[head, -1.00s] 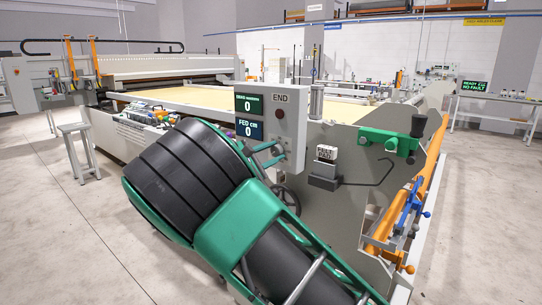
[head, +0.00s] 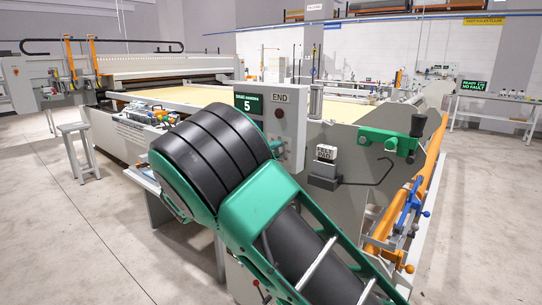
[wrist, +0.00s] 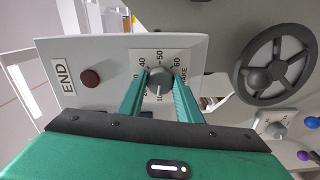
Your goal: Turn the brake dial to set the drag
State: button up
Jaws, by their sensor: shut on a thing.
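The brake dial (wrist: 159,84) is a grey knob on the white END panel (wrist: 110,65), ringed by a number scale marked BRAKE in the wrist view. Its white pointer line points down in that picture, close to the 10. My gripper (wrist: 161,76) has its teal fingers on both sides of the dial, shut on it. In the head view the brake display (head: 248,105) reads 5. My arm hides the dial and most of the gripper there.
A red button (wrist: 90,78) sits beside the dial on the same panel. A dark handwheel (wrist: 276,68) and a smaller knob (wrist: 275,129) are to the right in the wrist view. A green clamp with a black knob (head: 417,126) stands right of the panel.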

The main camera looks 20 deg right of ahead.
jog(key=shift+a+f+m, duration=0.1)
jog(key=shift+f+m, duration=0.1)
jog(key=shift+m, duration=1.55)
jog(key=shift+f+m, duration=0.2)
jog(key=shift+m, duration=1.55)
jog(key=o, duration=1)
jog(key=shift+o, duration=0.2)
jog(key=shift+r, duration=0.1)
jog(key=v, duration=1)
jog(key=shift+a, duration=0.3)
